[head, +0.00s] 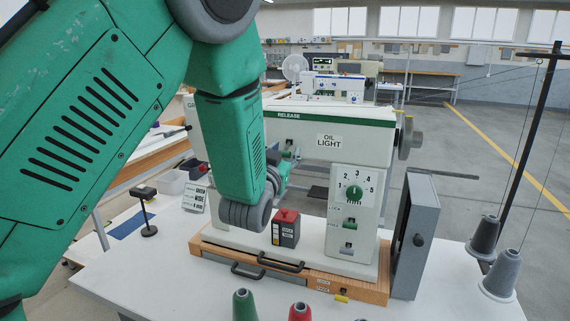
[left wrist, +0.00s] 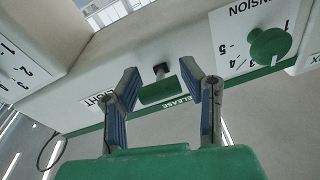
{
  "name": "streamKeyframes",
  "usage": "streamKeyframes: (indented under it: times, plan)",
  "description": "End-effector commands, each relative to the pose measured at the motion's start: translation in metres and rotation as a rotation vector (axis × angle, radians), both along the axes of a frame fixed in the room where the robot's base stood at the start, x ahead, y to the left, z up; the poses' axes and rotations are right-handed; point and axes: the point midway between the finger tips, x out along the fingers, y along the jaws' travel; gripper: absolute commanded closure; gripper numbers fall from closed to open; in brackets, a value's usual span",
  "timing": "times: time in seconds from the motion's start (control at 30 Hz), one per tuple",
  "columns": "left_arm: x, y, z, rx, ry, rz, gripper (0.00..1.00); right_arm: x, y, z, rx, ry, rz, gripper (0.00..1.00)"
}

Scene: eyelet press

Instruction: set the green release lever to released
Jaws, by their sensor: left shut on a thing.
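The green release lever (left wrist: 158,91) is on the white machine body, beside the RELEASE lettering, in the left wrist view. It is a green block by a dark stem and slot. In the head view my left gripper (head: 283,165) is at the machine's front, below the RELEASE strip, partly hidden by my green arm. The lever's position marks cannot be read. My right gripper is not in view.
The white machine (head: 345,134) has a green numbered dial (head: 354,193) on its front. A black box with a red top (head: 286,229) stands below my left wrist. Thread cones (head: 501,274) stand at the right. A grey upright panel (head: 413,240) stands at the machine's right end.

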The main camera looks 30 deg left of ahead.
Motion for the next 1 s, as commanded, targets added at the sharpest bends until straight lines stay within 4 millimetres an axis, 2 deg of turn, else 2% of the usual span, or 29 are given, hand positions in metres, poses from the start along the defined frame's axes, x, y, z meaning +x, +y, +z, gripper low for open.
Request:
streamKeyframes:
  times: [0.03, 0.1, 0.43, 0.47, 0.5, 0.53, 0.87, 1.0]
  plan:
    - [0.0, -0.001, -0.006, 0.002, -0.012, -0.002, 0.93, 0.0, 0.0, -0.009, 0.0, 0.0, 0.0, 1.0]
    - [0.0, -0.001, -0.005, 0.005, -0.024, -0.003, 0.93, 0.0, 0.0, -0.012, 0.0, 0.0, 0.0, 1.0]
    - [0.0, -0.001, -0.003, 0.006, -0.028, -0.003, 0.93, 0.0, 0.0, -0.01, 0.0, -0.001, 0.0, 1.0]
    - [0.0, -0.001, -0.003, 0.006, -0.028, -0.003, 0.61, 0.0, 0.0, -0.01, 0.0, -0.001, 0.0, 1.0]
    - [0.0, -0.001, -0.003, 0.006, -0.028, -0.003, 0.47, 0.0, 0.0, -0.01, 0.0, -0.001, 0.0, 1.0]
    - [0.0, -0.001, -0.003, 0.006, -0.028, -0.003, 0.38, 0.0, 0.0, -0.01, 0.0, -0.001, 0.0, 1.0]
    - [-0.001, -0.001, -0.002, 0.008, -0.03, -0.001, 0.38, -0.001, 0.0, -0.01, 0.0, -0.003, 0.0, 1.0]
    - [-0.012, -0.004, -0.005, 0.007, -0.028, -0.002, 0.38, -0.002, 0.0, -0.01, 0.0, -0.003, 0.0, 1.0]
